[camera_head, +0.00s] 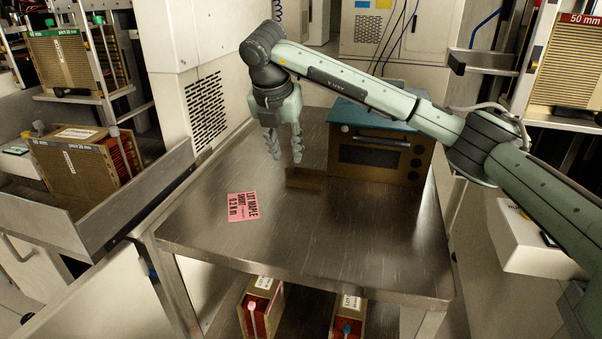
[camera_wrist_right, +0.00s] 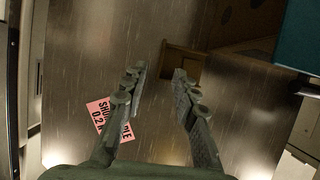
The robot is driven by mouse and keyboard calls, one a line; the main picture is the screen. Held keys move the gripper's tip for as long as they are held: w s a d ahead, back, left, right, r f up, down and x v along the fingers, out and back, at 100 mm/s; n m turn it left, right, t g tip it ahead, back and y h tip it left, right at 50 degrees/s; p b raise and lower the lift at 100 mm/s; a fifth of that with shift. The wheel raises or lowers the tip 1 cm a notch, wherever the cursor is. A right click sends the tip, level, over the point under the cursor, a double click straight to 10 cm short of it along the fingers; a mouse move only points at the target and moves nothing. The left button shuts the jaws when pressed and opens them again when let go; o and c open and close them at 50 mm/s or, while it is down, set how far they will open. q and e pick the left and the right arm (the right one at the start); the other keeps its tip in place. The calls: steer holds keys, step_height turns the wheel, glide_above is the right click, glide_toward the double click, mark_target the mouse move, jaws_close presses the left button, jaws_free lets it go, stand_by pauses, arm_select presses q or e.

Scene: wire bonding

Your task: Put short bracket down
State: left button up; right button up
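A small brown block-like piece (camera_head: 306,181), perhaps the short bracket, sits on the metal table in front of a brown box. It also shows in the right wrist view (camera_wrist_right: 183,63), just beyond the fingertips. My right gripper (camera_head: 285,156) points down beside and above it. Its two fingers are apart with a clear gap, where bare table shows in the right wrist view (camera_wrist_right: 154,74); it is empty. Whether the right finger touches the piece I cannot tell. My left gripper is not in view.
A pink card (camera_head: 243,207) lies on the metal table (camera_head: 330,245). The brown box (camera_head: 385,157) with a teal top stands at the back right. Cartons (camera_head: 262,305) sit on the lower shelf. The table's front is clear.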

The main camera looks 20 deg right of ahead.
mark_target(289, 163)
steer(key=x, duration=0.5)
steer(key=shift+w+f, duration=0.1)
steer(key=shift+f, duration=0.05)
steer(key=shift+c, duration=0.3)
jaws_close()
